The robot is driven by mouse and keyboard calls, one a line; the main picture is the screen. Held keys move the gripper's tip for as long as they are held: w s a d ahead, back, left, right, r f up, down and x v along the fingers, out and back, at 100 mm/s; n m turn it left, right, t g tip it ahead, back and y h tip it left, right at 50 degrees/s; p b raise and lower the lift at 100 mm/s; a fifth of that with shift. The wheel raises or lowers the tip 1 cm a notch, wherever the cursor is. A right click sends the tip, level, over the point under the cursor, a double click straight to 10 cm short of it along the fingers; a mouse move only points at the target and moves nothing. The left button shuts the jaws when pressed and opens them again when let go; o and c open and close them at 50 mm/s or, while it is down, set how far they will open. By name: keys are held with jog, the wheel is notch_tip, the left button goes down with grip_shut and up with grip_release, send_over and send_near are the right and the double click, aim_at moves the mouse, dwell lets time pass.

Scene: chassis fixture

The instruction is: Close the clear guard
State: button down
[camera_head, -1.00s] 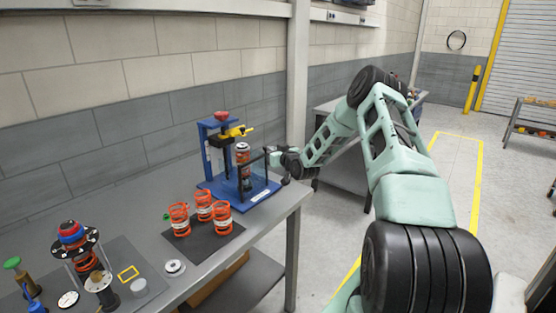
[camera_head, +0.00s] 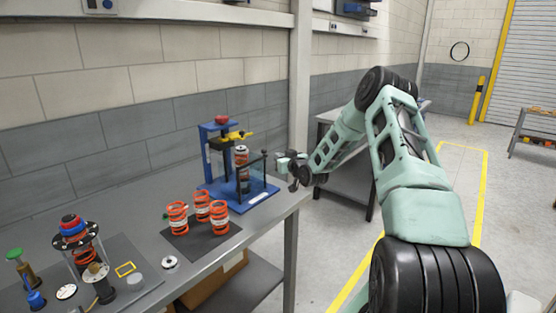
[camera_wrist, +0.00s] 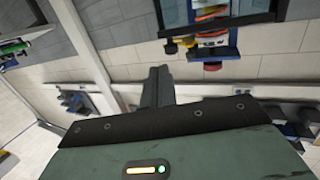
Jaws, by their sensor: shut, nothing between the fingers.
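The blue press fixture (camera_head: 208,160) stands on the bench, with a red knob on top, a yellow part, and an orange spring assembly (camera_head: 241,155) inside. The clear guard (camera_head: 256,181), a see-through panel with dark edges, stands upright at its front right side. I cannot tell how far it is swung. My gripper (camera_head: 281,159) is shut and empty, just right of the guard's dark edge post and apparently apart from it. In the wrist view my shut fingers (camera_wrist: 157,86) show in the middle, and the blue fixture (camera_wrist: 215,53) is at the top right, clear of them.
Several orange springs (camera_head: 219,217) stand on a dark mat in front of the fixture. Another assembly (camera_head: 74,235) and small parts are at the bench's near left. A grey post (camera_head: 300,90) rises behind the bench. The floor to the right (camera_head: 462,170) is open.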

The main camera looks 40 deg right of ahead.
jog(key=s+b, duration=0.2)
jog(key=s, duration=0.6)
jog(key=shift+a+r+b, duration=0.25)
jog(key=shift+r+b, duration=0.1)
jog(key=shift+r, duration=0.05)
jog(key=shift+s, duration=0.1)
